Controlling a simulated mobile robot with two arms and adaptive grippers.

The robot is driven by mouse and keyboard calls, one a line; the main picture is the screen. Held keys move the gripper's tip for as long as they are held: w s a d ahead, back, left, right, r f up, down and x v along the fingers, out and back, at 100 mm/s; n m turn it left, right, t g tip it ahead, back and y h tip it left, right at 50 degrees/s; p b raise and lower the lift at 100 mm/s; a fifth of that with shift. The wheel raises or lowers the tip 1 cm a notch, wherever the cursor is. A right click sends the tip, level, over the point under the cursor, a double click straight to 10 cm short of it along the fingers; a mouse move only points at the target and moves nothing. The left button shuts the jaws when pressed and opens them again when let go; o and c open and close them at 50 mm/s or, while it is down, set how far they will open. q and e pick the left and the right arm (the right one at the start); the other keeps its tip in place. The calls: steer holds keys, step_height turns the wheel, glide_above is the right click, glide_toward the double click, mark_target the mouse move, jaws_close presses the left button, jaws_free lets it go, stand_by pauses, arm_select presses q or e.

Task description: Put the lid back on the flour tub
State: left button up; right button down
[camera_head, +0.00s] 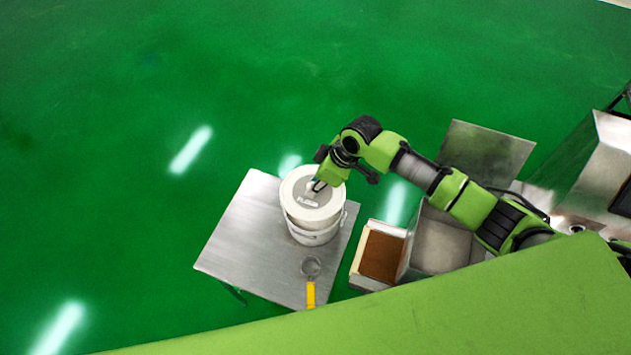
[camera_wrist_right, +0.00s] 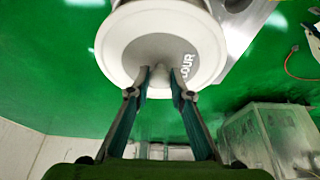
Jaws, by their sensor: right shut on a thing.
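The round white lid (camera_head: 298,189) has a grey centre marked FLOUR and sits over the white flour tub (camera_head: 318,238). The tub stands on a small metal table (camera_head: 245,235). My right gripper (camera_head: 318,186) is shut on the lid's knob from above. In the right wrist view, both fingers (camera_wrist_right: 161,84) close around the knob of the lid (camera_wrist_right: 125,45), with part of the tub behind its top edge. I cannot tell whether the lid touches the tub's rim all round. My left gripper is not in view.
A strainer-like tool with a yellow handle (camera_head: 310,294) lies at the table's front edge. A box with brown contents (camera_head: 382,255) and an open metal bin (camera_head: 440,243) stand right of the table. The table's left part is clear.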

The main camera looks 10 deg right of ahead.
mark_target(320, 193)
steer(key=shift+f+b, duration=1.95)
steer(key=shift+f, duration=0.05)
steer(key=shift+f+b, duration=0.4)
steer(key=shift+f, duration=0.5)
steer(key=shift+d+p, duration=0.1)
steer(key=shift+p, duration=0.5)
steer(key=shift+f+p, duration=0.15)
steer(key=shift+p, duration=0.25)
stand_by(0.5)
steer(key=c, duration=1.7)
jaws_free()
steer(key=o, duration=0.4)
steer(key=shift+o, duration=0.2)
